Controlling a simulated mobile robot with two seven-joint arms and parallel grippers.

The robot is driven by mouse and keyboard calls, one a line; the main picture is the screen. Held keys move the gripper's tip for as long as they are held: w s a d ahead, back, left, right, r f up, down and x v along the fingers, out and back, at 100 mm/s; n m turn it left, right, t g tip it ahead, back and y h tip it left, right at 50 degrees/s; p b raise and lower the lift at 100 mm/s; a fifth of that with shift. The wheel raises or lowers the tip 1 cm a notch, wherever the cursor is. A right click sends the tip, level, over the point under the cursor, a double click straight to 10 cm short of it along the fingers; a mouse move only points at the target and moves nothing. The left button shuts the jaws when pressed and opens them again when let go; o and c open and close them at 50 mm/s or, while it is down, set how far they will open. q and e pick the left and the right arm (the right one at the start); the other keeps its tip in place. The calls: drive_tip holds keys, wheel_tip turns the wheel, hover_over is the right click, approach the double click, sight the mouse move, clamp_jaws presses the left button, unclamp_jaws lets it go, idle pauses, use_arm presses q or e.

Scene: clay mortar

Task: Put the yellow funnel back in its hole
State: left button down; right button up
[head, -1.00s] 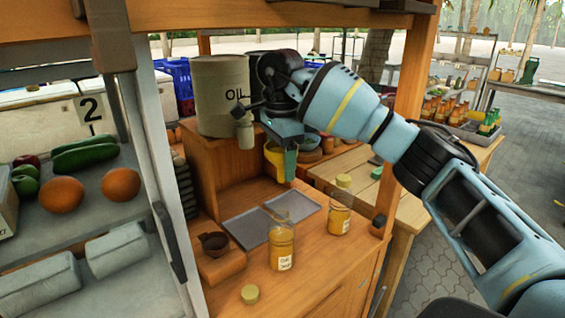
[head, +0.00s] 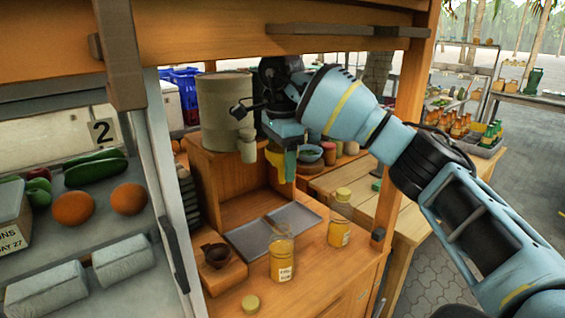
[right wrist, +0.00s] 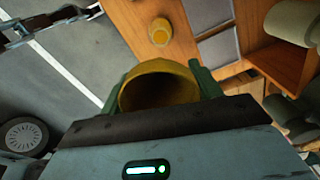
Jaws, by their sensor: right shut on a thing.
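My right gripper (head: 283,161) is shut on the yellow funnel (head: 273,157) and holds it above the wooden counter, in front of the oil drum and near the stall's back shelf. In the right wrist view the funnel (right wrist: 158,85) sits between the green fingers, its wide round mouth facing the camera. Its narrow end is hidden there. The funnel's hole cannot be made out in either view. My left gripper is not in view.
The drum (head: 222,110) stands behind. A wooden post (head: 385,215) rises at the right.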

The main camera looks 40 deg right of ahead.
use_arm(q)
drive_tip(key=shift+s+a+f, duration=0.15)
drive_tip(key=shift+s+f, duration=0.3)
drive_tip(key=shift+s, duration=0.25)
use_arm(e)
drive_tip(key=s+a+f+n, duration=1.3)
drive_tip(key=s+f+n, duration=0.2)
drive_tip(key=n, duration=0.5)
drive_tip(key=shift+a+f, duration=0.15)
drive_tip(key=shift+a, duration=0.1)
